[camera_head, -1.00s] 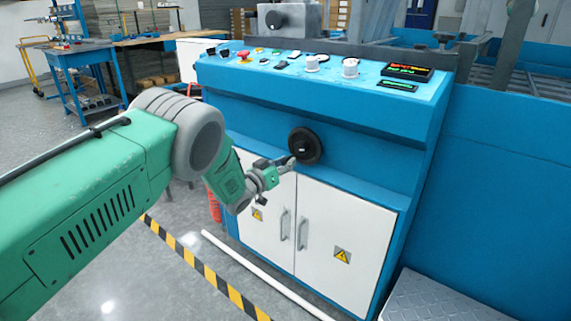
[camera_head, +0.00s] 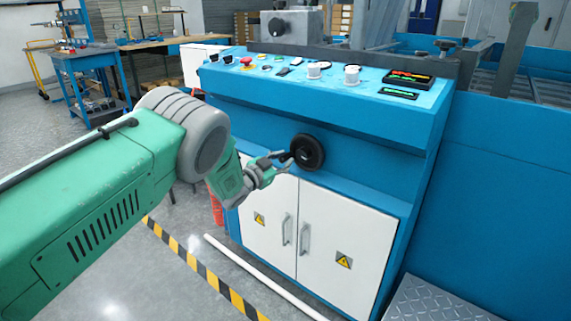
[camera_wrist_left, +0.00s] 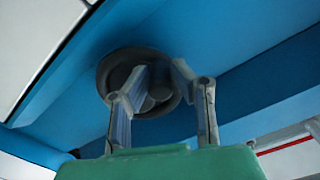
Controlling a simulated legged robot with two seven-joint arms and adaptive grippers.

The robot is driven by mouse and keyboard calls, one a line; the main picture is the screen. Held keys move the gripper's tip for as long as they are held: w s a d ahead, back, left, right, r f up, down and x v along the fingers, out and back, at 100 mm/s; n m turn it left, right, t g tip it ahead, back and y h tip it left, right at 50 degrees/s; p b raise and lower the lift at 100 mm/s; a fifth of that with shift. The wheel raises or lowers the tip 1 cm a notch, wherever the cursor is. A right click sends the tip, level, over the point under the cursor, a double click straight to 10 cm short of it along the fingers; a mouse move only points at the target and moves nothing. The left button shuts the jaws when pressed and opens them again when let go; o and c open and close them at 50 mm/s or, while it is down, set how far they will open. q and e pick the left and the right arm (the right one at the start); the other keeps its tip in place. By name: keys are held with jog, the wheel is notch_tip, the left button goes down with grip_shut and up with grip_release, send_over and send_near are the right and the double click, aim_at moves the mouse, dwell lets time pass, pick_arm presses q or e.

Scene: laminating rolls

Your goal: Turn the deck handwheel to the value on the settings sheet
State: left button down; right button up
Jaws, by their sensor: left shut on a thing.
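The black round handwheel (camera_head: 308,151) sits on the sloped blue front of the machine, above the white cabinet doors. My left gripper (camera_head: 283,158) reaches its left side from the lower left. In the left wrist view the dark handwheel (camera_wrist_left: 111,72) lies just beyond the fingers of my left gripper (camera_wrist_left: 163,74), which partly cover it. The gripper is shut on part of the handwheel, seemingly its grip knob; the exact contact is hard to see. No settings sheet can be made out. My right gripper is out of view.
The control panel (camera_head: 330,78) above the wheel carries knobs, a red button and small lit displays (camera_head: 408,77), too small to read. White doors (camera_head: 332,239) with handles are below. A metal step (camera_head: 435,303) stands at lower right, and striped floor tape (camera_head: 200,267) runs at left.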

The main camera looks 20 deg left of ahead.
pick_arm(q)
jog(key=r+m, duration=0.1)
jog(key=m, duration=0.1)
jog(key=shift+a+r+m, duration=0.1)
jog(key=shift+a+m, duration=0.05)
jog(key=shift+m, duration=0.15)
jog(key=shift+r+m, duration=0.25)
jog(key=shift+m, duration=0.4)
jog(key=shift+r+m, duration=0.25)
jog(key=shift+m, duration=0.4)
jog(key=c, duration=1.4)
grip_release()
jog(key=shift+s, duration=0.2)
jog(key=v, duration=1.1)
jog(key=shift+s+a, duration=0.1)
jog(key=shift+s, duration=0.15)
